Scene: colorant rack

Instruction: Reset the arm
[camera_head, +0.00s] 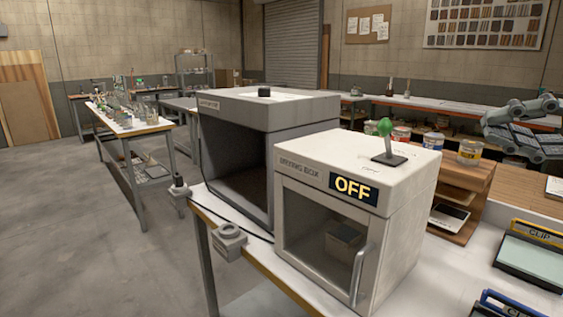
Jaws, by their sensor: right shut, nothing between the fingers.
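My right gripper (524,130) is at the upper right of the head view, partly cut off by the right edge. It is grey with dark pads, and its fingers are shut with nothing between them. It appears in front of the rear bench, above and right of the colorant jars, apart from them as far as I can see. My left gripper is not in view.
A white box (410,215) with an OFF sign and a green-knobbed lever (385,128) stands on the table. A grey open-fronted box (255,112) is behind it. Jars (470,151) top a wooden rack (473,185). Clip trays (535,258) lie at right.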

